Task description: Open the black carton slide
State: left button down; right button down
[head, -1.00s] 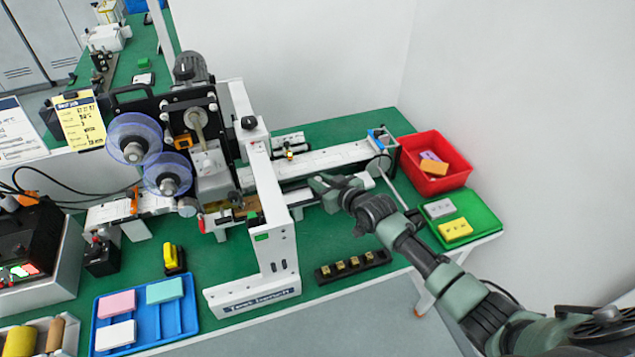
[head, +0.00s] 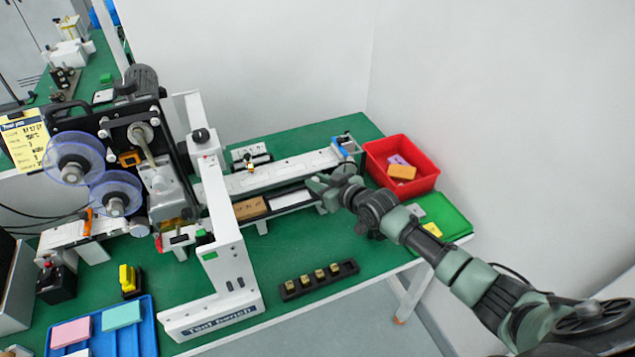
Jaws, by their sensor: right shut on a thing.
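The black carton slide (head: 271,208) is a narrow dark-edged tray along the front of the conveyor, right of the white machine post. A brown carton (head: 250,208) lies at its left end, and a white strip (head: 291,198) shows beside it. My right gripper (head: 322,187) is at the slide's right end, shut on what seems to be that end. The fingers and wrist hide the exact grip. My left gripper is out of view.
A white frame (head: 232,265) stands left of the slide. A black rack (head: 319,279) with several brass pieces lies in front. A red bin (head: 425,181) and green tray (head: 449,217) are at the right. Bare green bench lies between rack and slide.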

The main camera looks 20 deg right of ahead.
jog(key=c, duration=1.2)
grip_release()
jog(key=shift+s, duration=0.1)
jog(key=v, duration=0.7)
jog(key=shift+s+b, duration=0.3)
jog(key=shift+d+r, duration=0.1)
jog(key=shift+r, duration=0.05)
